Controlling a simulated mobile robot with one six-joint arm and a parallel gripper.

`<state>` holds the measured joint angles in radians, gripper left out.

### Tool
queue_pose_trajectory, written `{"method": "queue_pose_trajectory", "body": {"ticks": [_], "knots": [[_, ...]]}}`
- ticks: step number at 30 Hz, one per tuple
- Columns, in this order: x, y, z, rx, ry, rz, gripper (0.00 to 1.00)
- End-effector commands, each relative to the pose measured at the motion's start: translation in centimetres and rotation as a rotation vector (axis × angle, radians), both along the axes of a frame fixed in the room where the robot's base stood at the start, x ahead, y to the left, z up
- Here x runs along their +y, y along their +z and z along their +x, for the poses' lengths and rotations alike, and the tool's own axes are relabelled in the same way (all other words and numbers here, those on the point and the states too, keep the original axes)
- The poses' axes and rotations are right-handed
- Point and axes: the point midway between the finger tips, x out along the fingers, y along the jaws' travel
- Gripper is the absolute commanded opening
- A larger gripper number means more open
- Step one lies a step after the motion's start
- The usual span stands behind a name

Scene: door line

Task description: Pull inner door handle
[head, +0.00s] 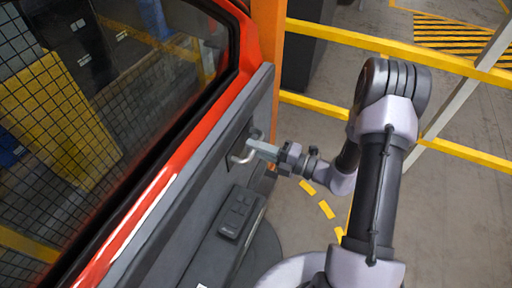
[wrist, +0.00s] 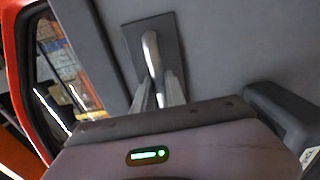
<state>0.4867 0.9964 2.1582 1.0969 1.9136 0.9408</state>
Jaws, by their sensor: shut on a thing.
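The red car door (head: 165,185) stands at the left in the head view, with its grey inner panel (head: 190,215) facing my arm. The inner door handle (head: 241,158) is a small light metal lever on a dark plate. In the wrist view the handle (wrist: 151,52) runs down from the dark plate (wrist: 167,70) to between my fingers. My gripper (head: 254,147) is shut on the handle; its fingers (wrist: 159,92) also show in the wrist view. The handle's lower end is hidden by the fingers and gripper body.
A dark armrest with a switch block (head: 238,211) juts from the panel below the handle. An orange post (head: 267,60) stands just beyond the door. Yellow rails (head: 400,48) run behind my arm. Grey floor is open at the lower right.

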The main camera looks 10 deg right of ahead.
Motion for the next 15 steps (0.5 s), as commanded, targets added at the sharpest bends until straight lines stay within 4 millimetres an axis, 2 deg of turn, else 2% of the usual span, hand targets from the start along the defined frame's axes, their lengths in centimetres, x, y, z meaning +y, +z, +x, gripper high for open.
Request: {"method": "queue_pose_trajectory", "body": {"ticks": [15], "knots": [[-0.71, -0.01, -0.47, 0.001, -0.001, -0.001, 0.00]]}}
